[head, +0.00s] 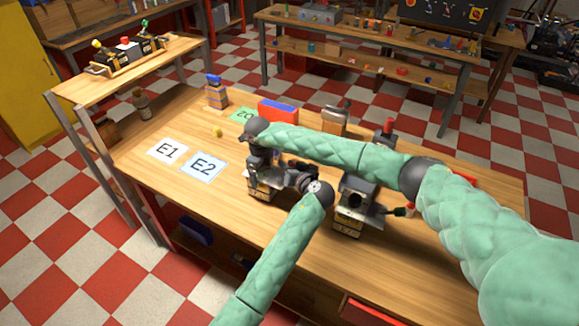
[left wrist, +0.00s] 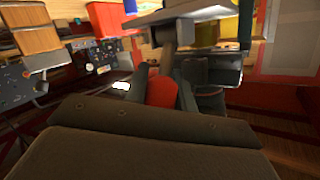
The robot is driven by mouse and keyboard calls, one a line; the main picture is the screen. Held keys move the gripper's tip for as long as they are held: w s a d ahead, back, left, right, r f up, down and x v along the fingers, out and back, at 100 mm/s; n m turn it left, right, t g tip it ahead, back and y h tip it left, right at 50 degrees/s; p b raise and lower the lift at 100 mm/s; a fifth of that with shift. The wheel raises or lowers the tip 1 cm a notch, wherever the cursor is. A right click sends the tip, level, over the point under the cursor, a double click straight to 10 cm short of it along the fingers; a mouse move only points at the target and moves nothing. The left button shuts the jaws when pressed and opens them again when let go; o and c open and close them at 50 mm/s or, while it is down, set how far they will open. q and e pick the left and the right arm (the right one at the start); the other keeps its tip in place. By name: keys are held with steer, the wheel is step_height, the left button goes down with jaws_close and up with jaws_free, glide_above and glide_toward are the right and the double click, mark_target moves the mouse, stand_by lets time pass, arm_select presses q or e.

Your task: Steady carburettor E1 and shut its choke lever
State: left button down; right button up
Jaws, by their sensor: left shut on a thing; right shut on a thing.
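A dark carburettor (head: 262,190) with a yellow label stands upright on the wooden bench, partly covered by both my grippers. Its label is too small to read surely. My right gripper (head: 262,160) comes down on its top from above and is shut on it. My left gripper (head: 295,174) reaches in at its right side. In the left wrist view the fingers (left wrist: 163,95) are shut around a red piece (left wrist: 161,91), apparently the choke lever's knob. The lever's angle is hidden.
Cards E1 (head: 167,151) and E2 (head: 203,166) lie bare at the left, a green card (head: 241,115) behind. The bench's front left is clear.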

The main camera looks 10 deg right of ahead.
arm_select(q)
steer(key=c, duration=1.1)
jaws_free()
steer(key=shift+c, duration=0.2)
